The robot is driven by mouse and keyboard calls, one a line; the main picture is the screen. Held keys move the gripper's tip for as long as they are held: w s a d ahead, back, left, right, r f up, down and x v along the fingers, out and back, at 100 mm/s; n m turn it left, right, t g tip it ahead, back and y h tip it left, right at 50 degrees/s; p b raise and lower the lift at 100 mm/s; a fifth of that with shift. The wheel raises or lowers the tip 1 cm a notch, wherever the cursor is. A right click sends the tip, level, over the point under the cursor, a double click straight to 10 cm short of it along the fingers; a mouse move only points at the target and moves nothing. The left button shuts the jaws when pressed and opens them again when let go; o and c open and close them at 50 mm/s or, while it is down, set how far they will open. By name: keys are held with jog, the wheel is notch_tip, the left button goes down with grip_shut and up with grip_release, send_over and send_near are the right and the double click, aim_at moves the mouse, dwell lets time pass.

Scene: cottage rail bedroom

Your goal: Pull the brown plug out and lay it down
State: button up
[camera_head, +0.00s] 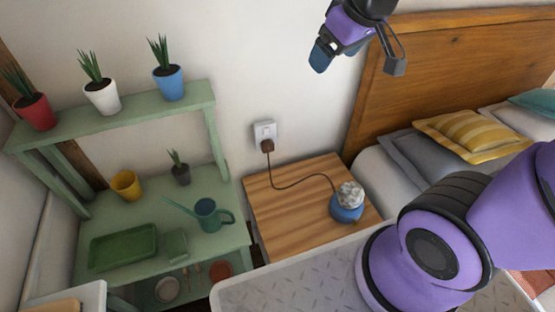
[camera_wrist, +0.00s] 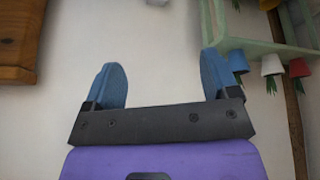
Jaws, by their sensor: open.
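The brown plug (camera_head: 267,146) sits in the white wall socket (camera_head: 265,131), just above the wooden nightstand. A dark cord (camera_head: 295,184) runs from it across the nightstand top to a blue lamp with a pale, rough top (camera_head: 347,203). My gripper (camera_head: 358,66) is high in the head view, near the wall, above and to the right of the socket. Its two blue fingers stand wide apart in the wrist view (camera_wrist: 163,82), with only bare wall between them. Part of a white fitting (camera_wrist: 158,2) shows at the top edge of the wrist view; the plug cannot be made out there.
The nightstand (camera_head: 285,219) stands between a green plant shelf (camera_head: 125,118) on the left and a bed with a wooden headboard (camera_head: 440,60) on the right. Pots, a watering can (camera_head: 211,214) and a tray crowd the shelf. The nightstand's front left is bare.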

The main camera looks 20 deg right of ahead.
jog(key=w+a+f+n+h, duration=0.1)
jog(key=w+a+f+n, duration=0.2)
jog(key=f, duration=0.4)
jog(key=w+a+f+n, duration=0.1)
jog(key=w+f+n, duration=0.1)
jog(key=w+f, duration=0.4)
jog(key=w+a+f+n+h, duration=0.1)
jog(key=w+f+n, duration=0.25)
jog(key=f, duration=0.55)
jog(key=n+t+h, duration=0.2)
jog(key=n+t, duration=0.4)
jog(key=n, duration=0.9)
send_near(269, 148)
jog(key=s+d+r, duration=0.2)
jog(key=d, duration=0.1)
notch_tip(269, 148, down, 3)
jog(key=a+n+t+y, duration=0.1)
jog(key=n+t+y, duration=0.15)
jog(key=n, duration=0.55)
jog(key=x, duration=1)
jog(key=shift+w+a+f, duration=0.15)
jog(key=shift+w+f, duration=0.05)
jog(key=c, duration=1)
jog(key=shift+s, duration=2.75)
